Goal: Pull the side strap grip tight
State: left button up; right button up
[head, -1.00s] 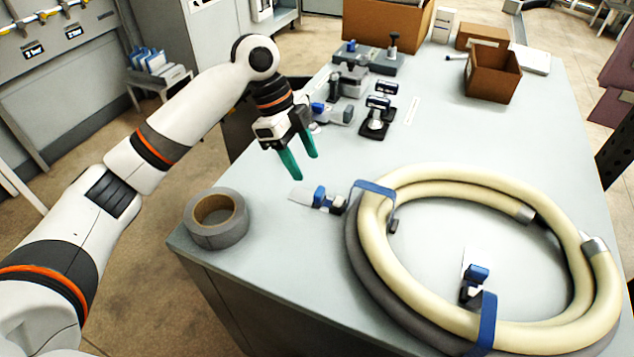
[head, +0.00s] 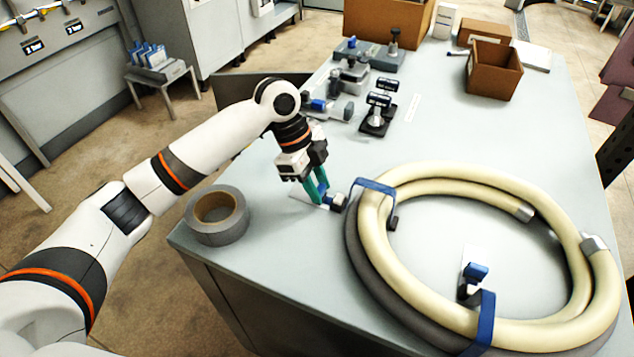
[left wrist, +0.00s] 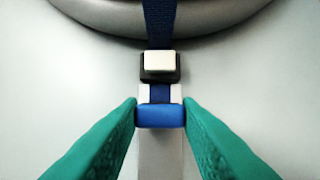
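The coiled cream hose (head: 455,172) lies on the table. A blue strap (head: 372,187) wraps its left side. In the left wrist view this strap (left wrist: 160,20) runs into a dark buckle with a pale button (left wrist: 159,62). Below the buckle is the blue strap grip (left wrist: 160,115), over a pale strip. My left gripper (head: 325,200) is down at the grip, with its teal fingers on both sides, flush against its edges. The fingers partly hide the grip in the head view. A second blue strap (head: 487,320) wraps the hose at the front. My right gripper is not in view.
A grey tape roll (head: 217,216) stands left of the gripper, near the table edge. Small clamp-like devices (head: 378,115) stand behind it. Open brown boxes (head: 492,75) are at the back. The table between the gripper and the devices is clear.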

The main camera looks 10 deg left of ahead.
pick_arm(q)
grip_shut()
jog(key=shift+a+r, duration=0.1)
jog(key=shift+a, duration=0.35)
jog(key=a, duration=0.2)
jog(key=w+a+p, duration=0.1)
jog(key=a, duration=0.1)
jog(key=o, duration=0.7)
grip_release()
jog(key=b+v, duration=0.1)
jog(key=v, duration=1)
jog(key=shift+a+r, duration=0.15)
jog(key=shift+r, duration=0.2)
jog(key=shift+f, duration=0.1)
